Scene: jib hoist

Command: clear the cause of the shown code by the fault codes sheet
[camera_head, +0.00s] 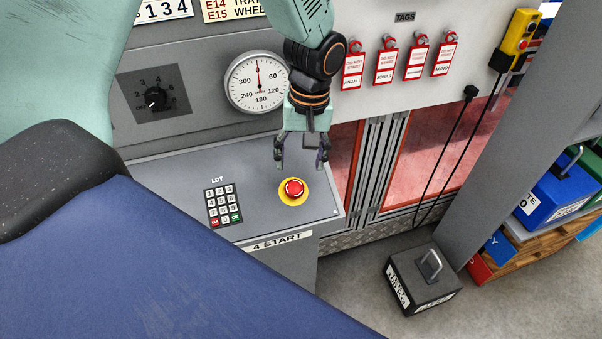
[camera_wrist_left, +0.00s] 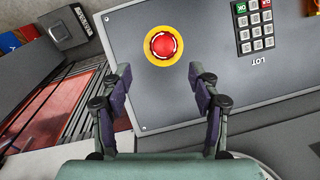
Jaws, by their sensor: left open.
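My left gripper (camera_head: 302,160) is open and empty, pointing down above the console top near the red emergency stop button. The red button (camera_head: 294,188) sits on a yellow round base at the console's right side. In the left wrist view the button (camera_wrist_left: 164,46) lies ahead of the open fingers (camera_wrist_left: 160,90), apart from them. The fault codes sheet (camera_head: 232,10) is cut off at the top edge; lines E14 and E15 partly show. No shown code is readable as such. My right gripper is not in view.
The console (camera_head: 255,165) carries a LOT keypad (camera_head: 222,204), a dial gauge (camera_head: 258,82) and a rotary knob (camera_head: 155,97). Several red tags (camera_head: 385,66) hang on the panel. A yellow pendant (camera_head: 518,38) hangs at right. A dark weight block (camera_head: 424,278) stands on the floor.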

